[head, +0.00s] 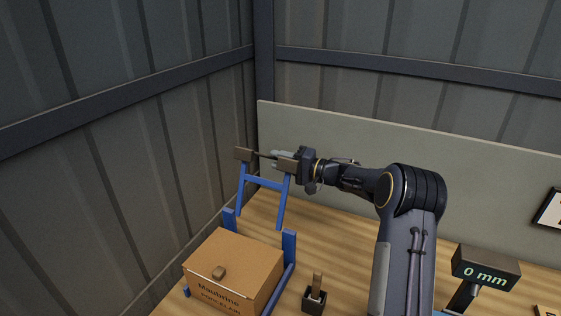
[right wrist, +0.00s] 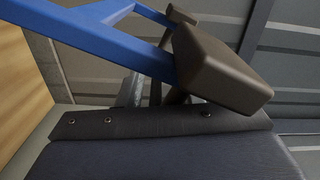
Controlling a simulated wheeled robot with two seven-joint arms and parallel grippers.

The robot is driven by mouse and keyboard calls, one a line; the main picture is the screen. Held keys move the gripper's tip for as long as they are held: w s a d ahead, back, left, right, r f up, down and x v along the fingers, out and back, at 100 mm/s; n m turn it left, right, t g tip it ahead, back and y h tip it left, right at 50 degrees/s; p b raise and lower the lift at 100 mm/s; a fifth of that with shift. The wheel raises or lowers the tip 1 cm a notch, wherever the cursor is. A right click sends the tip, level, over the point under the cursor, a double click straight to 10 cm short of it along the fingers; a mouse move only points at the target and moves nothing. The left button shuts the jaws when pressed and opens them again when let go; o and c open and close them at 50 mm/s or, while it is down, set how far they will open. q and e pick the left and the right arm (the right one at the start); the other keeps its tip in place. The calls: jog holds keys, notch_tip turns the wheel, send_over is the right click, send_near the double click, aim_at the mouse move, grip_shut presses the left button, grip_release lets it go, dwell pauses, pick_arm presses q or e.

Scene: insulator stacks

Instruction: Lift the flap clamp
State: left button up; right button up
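The flap clamp (head: 264,184) is a blue frame with brown end blocks, one on the left (head: 243,154) and one on the right (head: 287,166). It stands raised and tilted up behind a cardboard box. My right gripper (head: 276,156) is at the top of the clamp, beside the right block and the thin bar between the blocks. In the right wrist view the blue frame (right wrist: 90,38) and a brown block (right wrist: 220,70) are close to the gripper and partly cover its grey fingers. Whether they are closed on the bar is hidden. My left gripper is not in view.
The cardboard box (head: 233,271) sits between blue posts (head: 289,247) on the wooden table. A small dark holder (head: 314,299) with a brown handle stands right of it. A display reading 0 mm (head: 485,268) is at the right. A grey panel (head: 480,170) and corrugated walls close off the back.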

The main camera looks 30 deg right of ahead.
jog(key=v, duration=0.8)
dwell(0.5)
